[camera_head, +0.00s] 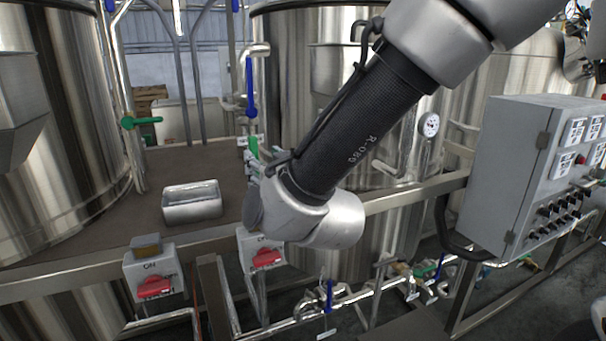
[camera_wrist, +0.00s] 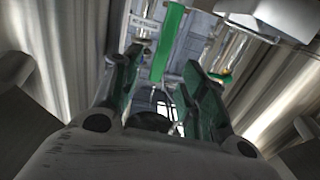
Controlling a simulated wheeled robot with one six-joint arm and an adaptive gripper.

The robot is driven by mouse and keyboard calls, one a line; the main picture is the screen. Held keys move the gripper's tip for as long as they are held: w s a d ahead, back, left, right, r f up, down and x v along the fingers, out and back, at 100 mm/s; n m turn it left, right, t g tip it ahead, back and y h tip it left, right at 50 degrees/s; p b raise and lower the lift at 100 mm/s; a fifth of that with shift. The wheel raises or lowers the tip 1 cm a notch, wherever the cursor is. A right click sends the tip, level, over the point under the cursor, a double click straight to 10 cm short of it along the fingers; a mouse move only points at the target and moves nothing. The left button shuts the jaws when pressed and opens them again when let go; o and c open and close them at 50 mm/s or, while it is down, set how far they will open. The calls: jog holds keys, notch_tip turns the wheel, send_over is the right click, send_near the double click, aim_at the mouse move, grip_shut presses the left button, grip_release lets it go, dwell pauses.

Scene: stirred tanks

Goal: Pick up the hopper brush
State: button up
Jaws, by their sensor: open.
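I cannot pick out the hopper brush with certainty in either view. A small block with a yellowish-brown top (camera_head: 147,243) sits on the left switch box in the head view; it is too small to tell what it is. My gripper (camera_head: 252,163) is partly hidden behind my wrist, above the brown platform. In the wrist view my gripper (camera_wrist: 160,68) has its two dark green fingers apart, with nothing held between them. A bright green bar (camera_wrist: 167,42) shows beyond the fingertips, touching or apart I cannot tell.
An open metal box (camera_head: 192,203) stands on the brown platform (camera_head: 215,162), left of my wrist. Large steel tanks (camera_head: 62,120) stand around it. Switch boxes with red knobs (camera_head: 155,287) hang at the front edge. A grey control panel (camera_head: 517,165) stands at right.

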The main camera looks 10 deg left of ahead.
jog(key=x, duration=0.7)
jog(key=shift+w+a+f, duration=0.2)
jog(key=shift+w+f, duration=0.05)
jog(key=shift+f, duration=0.15)
jog(key=shift+c, duration=0.2)
grip_shut()
